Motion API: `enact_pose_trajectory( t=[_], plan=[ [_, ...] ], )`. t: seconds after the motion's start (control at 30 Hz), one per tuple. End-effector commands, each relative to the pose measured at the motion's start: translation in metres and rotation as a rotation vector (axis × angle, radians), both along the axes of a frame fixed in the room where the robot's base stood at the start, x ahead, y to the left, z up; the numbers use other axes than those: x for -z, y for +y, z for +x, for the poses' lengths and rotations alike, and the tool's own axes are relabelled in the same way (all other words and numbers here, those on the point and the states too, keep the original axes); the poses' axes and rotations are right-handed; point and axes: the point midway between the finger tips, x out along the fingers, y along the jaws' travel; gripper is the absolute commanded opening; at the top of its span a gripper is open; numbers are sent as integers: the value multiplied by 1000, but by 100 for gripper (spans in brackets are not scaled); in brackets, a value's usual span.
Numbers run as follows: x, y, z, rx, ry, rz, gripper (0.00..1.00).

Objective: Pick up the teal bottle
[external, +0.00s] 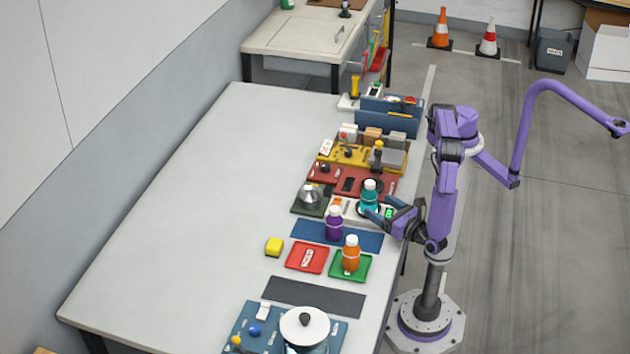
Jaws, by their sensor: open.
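The teal bottle (369,196) with a white cap stands upright near the right edge of the long table, in front of the dark red tray. My gripper (376,213) is open and low beside the bottle's near right side, pointing left. A finger overlaps the bottle's lower part in the picture. I cannot tell whether the fingers are around the bottle or touching it.
A purple bottle (334,224) stands close to the left on a blue mat (308,231). An orange bottle (351,255) stands nearer on a green tray (364,271). A metal kettle (311,196) is left of the teal bottle. The table's left side (180,230) is clear.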

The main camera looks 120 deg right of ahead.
Motion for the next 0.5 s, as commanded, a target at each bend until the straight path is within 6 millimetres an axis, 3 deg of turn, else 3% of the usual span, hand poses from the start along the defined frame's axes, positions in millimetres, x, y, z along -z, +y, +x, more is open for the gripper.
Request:
enact_pose_trajectory(
  t=[0.37, 0.5],
  plan=[
    [-1, -31, 8, 2, 0, 0, 80],
    [-4, -50, 13, 2, 0, 0, 80]
  ],
)
